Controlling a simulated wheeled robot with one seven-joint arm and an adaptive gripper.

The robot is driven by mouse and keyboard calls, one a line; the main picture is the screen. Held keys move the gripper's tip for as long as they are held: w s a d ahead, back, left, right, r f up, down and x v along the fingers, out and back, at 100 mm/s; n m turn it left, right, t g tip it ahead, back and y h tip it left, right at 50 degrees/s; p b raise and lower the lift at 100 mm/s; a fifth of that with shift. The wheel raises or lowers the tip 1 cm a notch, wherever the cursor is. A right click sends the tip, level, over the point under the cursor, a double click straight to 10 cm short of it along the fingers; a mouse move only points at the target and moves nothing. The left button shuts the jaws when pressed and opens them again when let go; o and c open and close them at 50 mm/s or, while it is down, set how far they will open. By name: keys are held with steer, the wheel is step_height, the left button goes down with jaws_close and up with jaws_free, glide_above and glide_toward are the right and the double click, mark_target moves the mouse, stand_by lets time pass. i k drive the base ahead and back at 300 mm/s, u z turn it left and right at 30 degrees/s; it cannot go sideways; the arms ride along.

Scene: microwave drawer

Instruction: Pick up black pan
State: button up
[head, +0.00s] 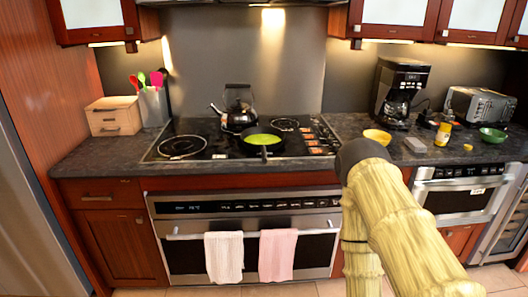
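The black pan (248,147) sits on the cooktop (205,133), near its front middle. Its inside shows bright green; I cannot tell whether that is food or the pan's lining. Its short dark handle points toward the front edge of the counter. My arm shows at the lower right, bent in front of the counter, to the right of the pan. My gripper is not in view.
A black kettle (239,118) stands just behind and left of the pan. A yellow bowl (377,136), a coffee maker (398,92), a toaster (480,106) and a green bowl (493,135) stand to the right. A utensil holder (153,107) and wooden box (112,117) stand left.

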mark_target(263, 140)
steer(key=k, duration=0.2)
steer(key=u, duration=1.5)
steer(key=i, duration=1.1)
steer(key=z, duration=2.05)
